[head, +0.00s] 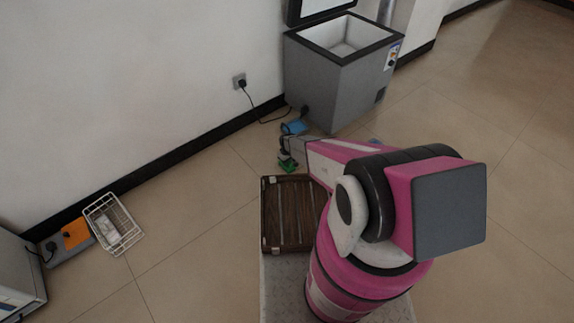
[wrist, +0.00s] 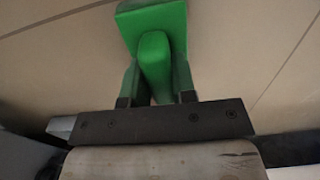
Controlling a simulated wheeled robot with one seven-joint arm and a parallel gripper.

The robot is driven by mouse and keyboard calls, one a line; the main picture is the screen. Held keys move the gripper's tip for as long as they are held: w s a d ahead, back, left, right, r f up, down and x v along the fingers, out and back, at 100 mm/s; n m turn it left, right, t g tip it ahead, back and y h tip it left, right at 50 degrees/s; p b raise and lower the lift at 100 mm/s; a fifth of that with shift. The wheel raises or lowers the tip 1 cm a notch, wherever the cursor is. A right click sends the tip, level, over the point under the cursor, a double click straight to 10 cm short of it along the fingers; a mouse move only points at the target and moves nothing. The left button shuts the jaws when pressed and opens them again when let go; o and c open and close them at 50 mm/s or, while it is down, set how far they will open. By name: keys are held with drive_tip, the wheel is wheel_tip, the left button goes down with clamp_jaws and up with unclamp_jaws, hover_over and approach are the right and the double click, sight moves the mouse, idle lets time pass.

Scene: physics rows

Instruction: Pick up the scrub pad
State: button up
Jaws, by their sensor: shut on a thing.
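The scrub pad (wrist: 152,18) is bright green, with a thick raised grip part that points toward my wrist. In the wrist view it is at top centre. My gripper (wrist: 156,75) is shut on that raised part, one finger on each side. In the head view the green pad (head: 288,164) is small, at the end of my arm, just beyond the brown slatted tray. Whether it touches the floor I cannot tell.
A grey chest freezer (head: 340,85) with its lid up stands behind my gripper. A blue item (head: 294,127) lies near its base. The brown tray (head: 264,220) is close in front. A white wire basket (head: 126,243) is at left. Tiled floor between is clear.

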drive_tip(key=shift+r, duration=0.1)
drive_tip(key=shift+r, duration=0.6)
drive_tip(key=r, duration=0.2)
drive_tip(key=s+a+r, duration=0.1)
drive_tip(key=shift+r, duration=0.3)
drive_tip(key=s+a+r, duration=0.6)
drive_tip(key=a, duration=0.2)
drive_tip(key=shift+s, duration=0.3)
drive_tip(key=shift+o, duration=0.4)
